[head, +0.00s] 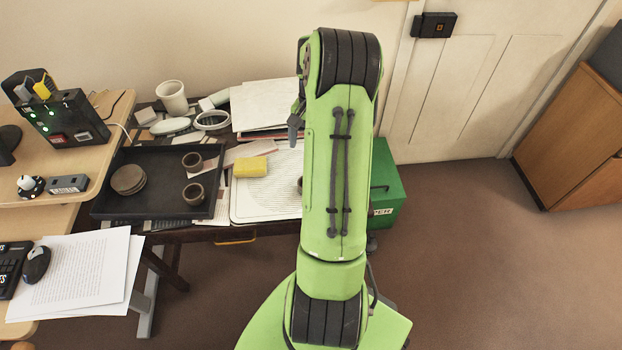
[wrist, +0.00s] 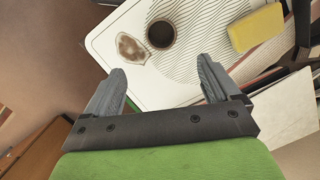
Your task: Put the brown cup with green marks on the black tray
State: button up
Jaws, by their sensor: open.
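A brown cup (wrist: 161,35) stands on a white tray or board with wavy lines (wrist: 190,75), seen from above in the wrist view; no green marks can be made out. In the head view only a sliver of it (head: 300,185) shows beside my arm. My gripper (wrist: 160,66) is open and empty, its fingers apart and the cup beyond the tips. The black tray (head: 155,206) lies to the left in the head view.
A yellow sponge (head: 250,167) lies on the white board, between the cup and the black tray. Papers (head: 265,105), a white cup (head: 172,97) and dishes crowd the back. A green box (head: 385,190) stands right of my arm. A desk (head: 60,206) is at left.

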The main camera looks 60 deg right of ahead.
jog(key=f+b, duration=0.1)
jog(key=f, duration=0.2)
jog(key=a+f+b, duration=0.1)
jog(key=f, duration=0.2)
jog(key=f+b, duration=0.1)
jog(key=f, duration=0.3)
jog(key=shift+s+a+f, duration=0.1)
jog(key=shift+s+a, duration=0.05)
jog(key=shift+a, duration=0.25)
jog(key=f, duration=0.1)
jog(key=f+b, duration=0.1)
jog(key=f, duration=0.1)
jog(key=f+b, duration=0.1)
jog(key=f, duration=0.1)
jog(key=shift+a, duration=0.25)
jog(key=shift+r, duration=0.1)
